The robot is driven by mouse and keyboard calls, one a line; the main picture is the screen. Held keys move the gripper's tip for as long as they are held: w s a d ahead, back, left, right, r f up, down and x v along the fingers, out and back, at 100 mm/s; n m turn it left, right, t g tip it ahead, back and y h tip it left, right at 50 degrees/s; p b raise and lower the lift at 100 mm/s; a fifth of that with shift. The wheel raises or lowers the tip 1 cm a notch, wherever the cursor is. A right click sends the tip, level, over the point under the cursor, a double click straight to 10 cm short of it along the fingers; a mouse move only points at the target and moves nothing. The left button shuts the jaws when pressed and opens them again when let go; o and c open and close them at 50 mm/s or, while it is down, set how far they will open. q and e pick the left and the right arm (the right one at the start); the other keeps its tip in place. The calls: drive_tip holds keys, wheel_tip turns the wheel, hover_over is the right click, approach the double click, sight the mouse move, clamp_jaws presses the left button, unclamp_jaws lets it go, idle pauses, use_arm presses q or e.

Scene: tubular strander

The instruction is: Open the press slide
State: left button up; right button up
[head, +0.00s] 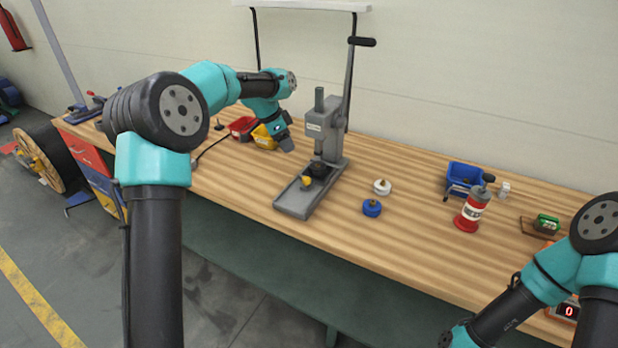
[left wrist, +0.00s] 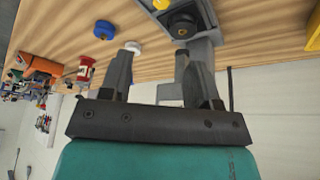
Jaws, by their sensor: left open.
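The grey press (head: 325,135) stands on the wooden bench, its tall lever with a black handle (head: 361,42) raised. Its flat base (head: 297,200) reaches toward the front, with a small yellow knob (head: 307,181) and a dark round piece (head: 319,169) on it. My left gripper (head: 287,143) is just left of the press column, above the bench, apart from the press in the head view. In the left wrist view the left gripper (left wrist: 150,68) is open with nothing between its fingers. The press (left wrist: 204,53) shows beyond it, partly hidden by a finger.
A red bin (head: 242,127) and a yellow bin (head: 263,138) sit left of the press. A white-topped piece (head: 382,187) and a blue one (head: 372,208) lie to its right. The bench front left is clear.

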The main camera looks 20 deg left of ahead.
sight(306, 178)
use_arm(q)
drive_tip(key=shift+a+r, duration=0.15)
drive_tip(key=shift+r, duration=0.05)
drive_tip(key=x, duration=1.7)
drive_tip(key=shift+f, duration=0.25)
clamp_jaws()
